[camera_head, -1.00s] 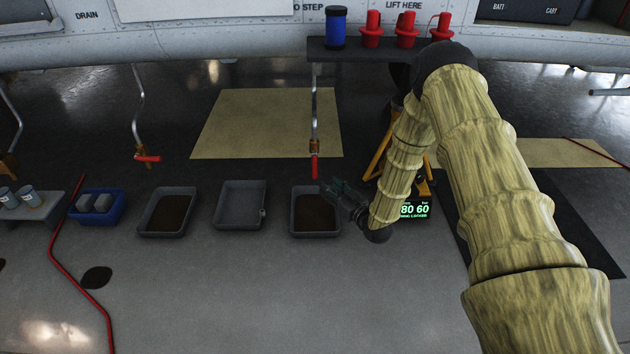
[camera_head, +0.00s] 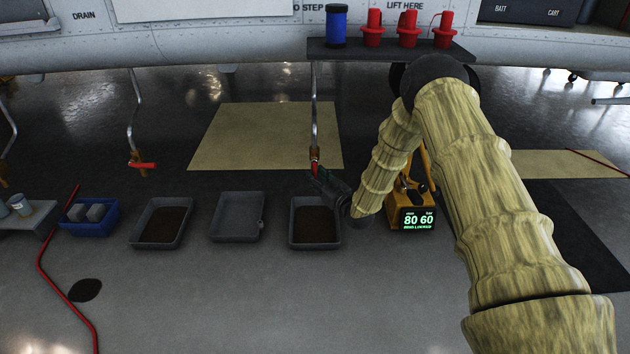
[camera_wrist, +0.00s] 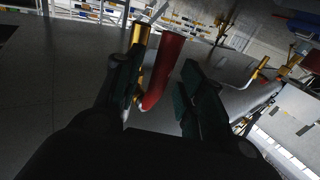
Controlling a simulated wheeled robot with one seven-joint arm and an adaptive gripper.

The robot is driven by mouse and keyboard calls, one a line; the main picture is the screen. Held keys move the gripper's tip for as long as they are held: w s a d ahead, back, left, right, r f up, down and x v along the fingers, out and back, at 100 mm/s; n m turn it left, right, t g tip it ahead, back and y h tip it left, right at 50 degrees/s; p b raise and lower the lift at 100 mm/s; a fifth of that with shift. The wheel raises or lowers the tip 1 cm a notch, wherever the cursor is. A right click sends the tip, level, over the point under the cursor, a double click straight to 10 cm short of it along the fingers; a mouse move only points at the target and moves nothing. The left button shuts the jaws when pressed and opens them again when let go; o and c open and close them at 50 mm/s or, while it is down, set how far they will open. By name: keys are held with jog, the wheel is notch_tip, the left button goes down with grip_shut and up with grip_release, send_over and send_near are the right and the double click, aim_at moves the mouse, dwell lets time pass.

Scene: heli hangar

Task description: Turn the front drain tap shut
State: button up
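A drain pipe (camera_head: 315,105) hangs down at the picture's middle and ends in a brass tap (camera_head: 315,153) with a red handle (camera_head: 315,167). My gripper (camera_head: 319,177) is at this handle and hides its lower part in the head view. In the wrist view the red handle (camera_wrist: 164,70) stands between the two dark fingers of my gripper (camera_wrist: 164,85). The fingers are apart, with a visible gap on the right finger's side; contact on the left is unclear. Another tap (camera_head: 140,158) on the left has its red handle lying sideways.
Grey trays stand on the floor: one (camera_head: 330,244) below my gripper, an empty one (camera_head: 238,238), and one with dark contents (camera_head: 150,243). A blue bin (camera_head: 88,228) is further left. A yellow unit (camera_head: 417,198) with a lit display stands right of my gripper. A shelf (camera_head: 345,51) hangs above.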

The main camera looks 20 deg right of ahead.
jog(key=shift+w+a, duration=0.2)
jog(key=shift+w, duration=0.45)
jog(key=shift+c, duration=0.3)
grip_shut()
